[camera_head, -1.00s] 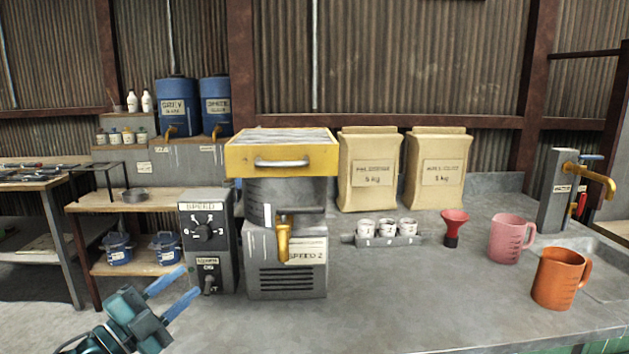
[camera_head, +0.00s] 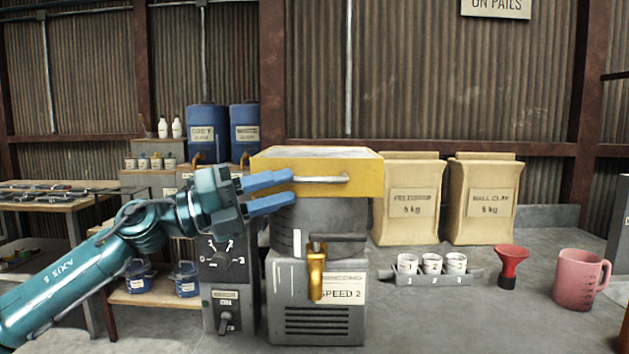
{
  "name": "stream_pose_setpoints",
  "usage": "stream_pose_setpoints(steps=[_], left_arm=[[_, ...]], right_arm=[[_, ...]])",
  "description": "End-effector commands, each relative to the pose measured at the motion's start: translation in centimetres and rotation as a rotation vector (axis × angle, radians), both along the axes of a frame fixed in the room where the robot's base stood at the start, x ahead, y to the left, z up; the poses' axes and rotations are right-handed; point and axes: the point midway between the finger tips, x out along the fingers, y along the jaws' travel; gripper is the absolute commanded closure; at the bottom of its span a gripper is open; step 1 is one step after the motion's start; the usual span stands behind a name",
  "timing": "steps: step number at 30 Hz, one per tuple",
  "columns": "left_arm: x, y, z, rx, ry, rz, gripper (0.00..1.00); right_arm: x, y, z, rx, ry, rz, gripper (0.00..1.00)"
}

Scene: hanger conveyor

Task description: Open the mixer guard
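The mixer guard (camera_head: 367,178) is a yellow box-like cover with a grey top, sitting level on the grey mixer drum (camera_head: 340,218). Its silver bar handle (camera_head: 325,179) runs across the front face. My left gripper (camera_head: 290,188) is open, its two blue fingers pointing right at the left end of the handle, one finger higher than the other. I cannot tell whether the fingers touch the handle or guard. The brass spout (camera_head: 316,272) is below on the mixer base (camera_head: 290,305). My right gripper is not in view.
The speed control box (camera_head: 215,290) stands left of the mixer, partly behind my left arm. Two paper sacks (camera_head: 408,215) stand right of it. A cup rack (camera_head: 440,278), red funnel (camera_head: 510,265) and pink jug (camera_head: 577,280) are on the bench. Bench space before the cups is clear.

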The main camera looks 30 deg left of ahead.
Motion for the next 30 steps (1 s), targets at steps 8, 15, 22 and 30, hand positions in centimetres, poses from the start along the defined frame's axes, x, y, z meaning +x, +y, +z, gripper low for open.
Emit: stream_pose_setpoints(steps=[8,15,22,30], left_arm=[[2.0,-1.7,1.0,-0.003,-0.003,0.001,0.67],[3.3,-2.5,1.4,-0.005,-0.002,0.007,0.67],[4.3,-3.3,1.5,-0.004,0.000,0.006,0.67],[4.7,-3.8,1.3,-0.001,0.000,0.004,0.67]], right_arm=[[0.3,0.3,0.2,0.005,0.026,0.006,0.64],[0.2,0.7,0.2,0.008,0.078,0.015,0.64],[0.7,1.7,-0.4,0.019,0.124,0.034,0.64],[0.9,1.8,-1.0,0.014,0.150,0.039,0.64]])
